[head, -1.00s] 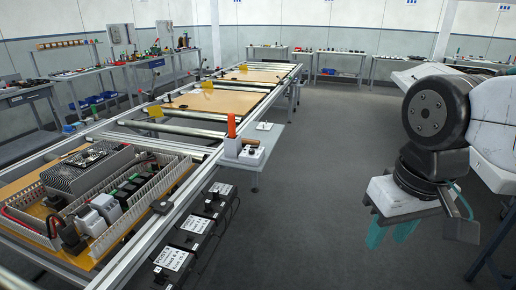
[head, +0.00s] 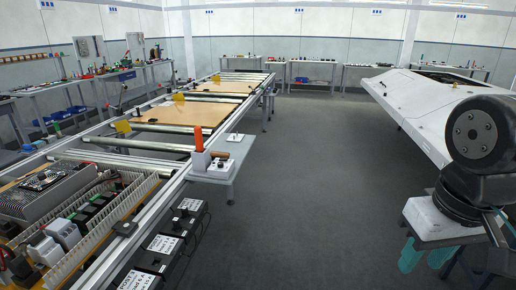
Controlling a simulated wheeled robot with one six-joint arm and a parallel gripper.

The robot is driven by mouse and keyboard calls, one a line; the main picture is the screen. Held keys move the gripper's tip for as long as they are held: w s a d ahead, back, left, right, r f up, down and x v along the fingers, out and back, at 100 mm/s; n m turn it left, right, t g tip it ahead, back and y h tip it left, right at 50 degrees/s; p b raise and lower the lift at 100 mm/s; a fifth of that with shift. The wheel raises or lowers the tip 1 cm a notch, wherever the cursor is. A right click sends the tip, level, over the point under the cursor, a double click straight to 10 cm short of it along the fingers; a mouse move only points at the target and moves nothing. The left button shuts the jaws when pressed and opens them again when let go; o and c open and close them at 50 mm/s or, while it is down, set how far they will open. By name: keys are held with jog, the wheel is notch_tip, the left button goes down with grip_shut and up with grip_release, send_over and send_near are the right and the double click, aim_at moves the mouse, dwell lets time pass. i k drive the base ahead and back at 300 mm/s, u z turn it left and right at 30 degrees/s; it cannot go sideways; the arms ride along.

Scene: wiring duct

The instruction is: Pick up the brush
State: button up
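I cannot make out a brush for certain in the head view. A small brown item (head: 220,154) lies on the little grey side table beside the rail line, but it is too small to identify. An upright orange-red object (head: 199,139) stands next to it on a white base. My gripper (head: 440,254) hangs at the lower right, far from that table, with teal fingers pointing down. The fingers look spread apart with nothing between them; the right part is cut by dark arm links.
A long rail line (head: 160,180) with brown boards runs along the left. A panel with wiring duct (head: 105,215) lies at its near end. Labelled black boxes (head: 165,243) hang along its side. A large white body (head: 420,108) stands at the right. The grey floor (head: 310,180) between is clear.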

aim_at(214, 155)
jog(key=z, duration=0.65)
jog(key=i, duration=2.7)
jog(key=u, duration=1.35)
jog(key=i, duration=0.8)
jog(key=u, duration=0.65)
